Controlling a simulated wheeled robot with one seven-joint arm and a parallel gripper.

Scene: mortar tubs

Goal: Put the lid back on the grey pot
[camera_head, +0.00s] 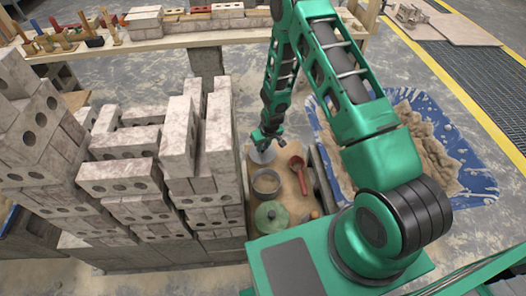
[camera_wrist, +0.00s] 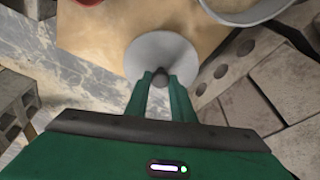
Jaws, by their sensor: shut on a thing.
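A light grey round lid (camera_wrist: 150,52) is under my gripper (camera_wrist: 160,79) in the wrist view. The two green fingers are shut on its dark knob (camera_wrist: 160,71). In the head view the lid (camera_head: 262,156) is at the far end of the wooden board, below my gripper (camera_head: 262,142). I cannot tell whether it touches the board. The grey pot (camera_head: 267,190) stands open on the board, nearer my base than the lid and apart from it. Part of its rim (camera_wrist: 262,16) shows at the top right of the wrist view.
A red pan (camera_head: 297,162) and a green lidded pot (camera_head: 271,216) share the board (camera_head: 288,190). Stacked bricks (camera_head: 216,140) rise close on the left. A tool bench (camera_head: 150,42) stands behind.

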